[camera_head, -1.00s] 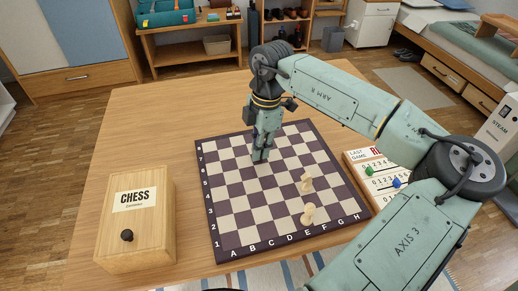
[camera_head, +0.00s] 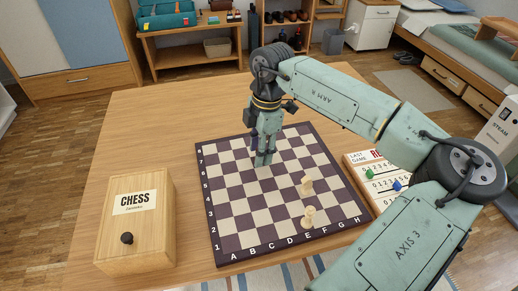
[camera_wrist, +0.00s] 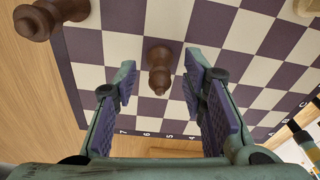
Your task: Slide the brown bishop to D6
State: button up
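A brown chess piece (camera_wrist: 159,68), which looks like the bishop, stands on the chessboard (camera_wrist: 85,76) in the wrist view. My gripper (camera_wrist: 160,88) is open, with one finger to each side of this piece and a gap visible on both sides. A second brown piece (camera_wrist: 42,18) is at the upper left there, partly cut off; its type is unclear. In the head view my gripper (camera_head: 265,160) is low over the board's left-centre part, and the brown pieces are mostly hidden behind it.
Two cream pieces stand on the board's right half, one further back (camera_head: 307,185) and one nearer (camera_head: 309,217). A wooden chess box (camera_head: 150,220) is left of the board. A score board (camera_head: 375,180) with coloured pegs is at the right.

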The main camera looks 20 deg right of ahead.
notch_tip(320, 180, up, 12)
jog(key=d, duration=0.1)
jog(key=shift+d, duration=0.2)
jog(key=shift+f, duration=0.15)
dwell(0.4)
